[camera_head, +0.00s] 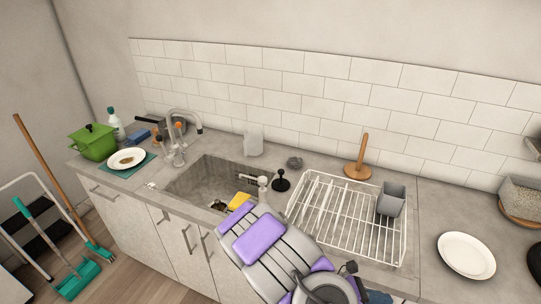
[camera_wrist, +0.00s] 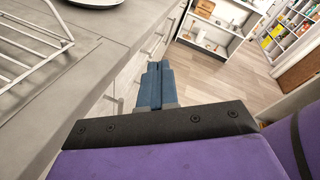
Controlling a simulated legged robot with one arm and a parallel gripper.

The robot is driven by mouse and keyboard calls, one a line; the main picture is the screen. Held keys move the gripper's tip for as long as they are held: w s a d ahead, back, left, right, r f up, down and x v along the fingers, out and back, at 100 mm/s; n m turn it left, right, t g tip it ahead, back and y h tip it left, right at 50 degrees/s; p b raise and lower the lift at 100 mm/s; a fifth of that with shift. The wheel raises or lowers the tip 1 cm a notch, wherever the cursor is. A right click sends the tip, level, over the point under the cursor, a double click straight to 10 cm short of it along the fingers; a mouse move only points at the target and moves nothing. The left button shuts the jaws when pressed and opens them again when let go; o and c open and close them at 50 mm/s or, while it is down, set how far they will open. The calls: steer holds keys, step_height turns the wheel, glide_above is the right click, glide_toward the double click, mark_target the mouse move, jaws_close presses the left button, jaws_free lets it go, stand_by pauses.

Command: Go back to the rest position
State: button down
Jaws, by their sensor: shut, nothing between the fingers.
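My gripper (camera_wrist: 155,68) shows in the wrist view with its two blue fingers together and nothing between them. It is in front of the counter edge, over the floor. In the head view my purple and grey arm is folded low at the bottom centre, in front of the sink and rack. The gripper's fingertips cannot be made out clearly there.
The counter holds a white wire rack (camera_head: 328,217) with a grey cup (camera_head: 391,199), a sink (camera_head: 205,177), a white plate (camera_head: 466,254) and a green pot (camera_head: 93,142). A broom (camera_head: 60,181) leans at left. Open floor (camera_wrist: 205,75) and shelves (camera_wrist: 213,32) lie beyond my gripper.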

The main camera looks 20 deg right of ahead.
steer(key=s+a+r+m+y, duration=0.5)
steer(key=a+r+m+y, duration=0.25)
steer(key=r+m, duration=0.4)
steer(key=s+a+r+m+t+y, duration=0.2)
steer(key=a+r+m+y, duration=0.1)
steer(key=a, duration=0.6)
steer(key=s+a+r+m+t+y, duration=0.3)
steer(key=a+r+m+y, duration=0.1)
steer(key=a, duration=0.5)
steer(key=shift+s+a+r, duration=0.2)
steer(key=shift+s+r, duration=0.1)
steer(key=shift+r, duration=0.15)
